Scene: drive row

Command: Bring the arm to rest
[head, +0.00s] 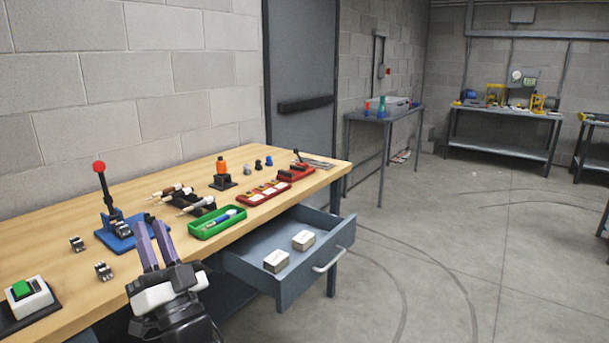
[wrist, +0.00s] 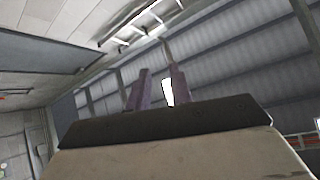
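My gripper (head: 154,243) is in the lower left of the head view, raised in front of the workbench (head: 88,303). Its two purple fingers stand apart with a gap between them and nothing held. In the wrist view the two fingers of my gripper (wrist: 156,88) point up toward the ceiling and wall panels, and the gap between them is empty. My arm below the wrist is mostly out of the head view.
An open drawer (head: 243,262) with two small boxes juts from the bench, right of my gripper. A blue fixture with a red-knobbed lever (head: 99,166), a green tray (head: 217,222) and a green button box (head: 30,297) stand on the bench. The floor at right is clear.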

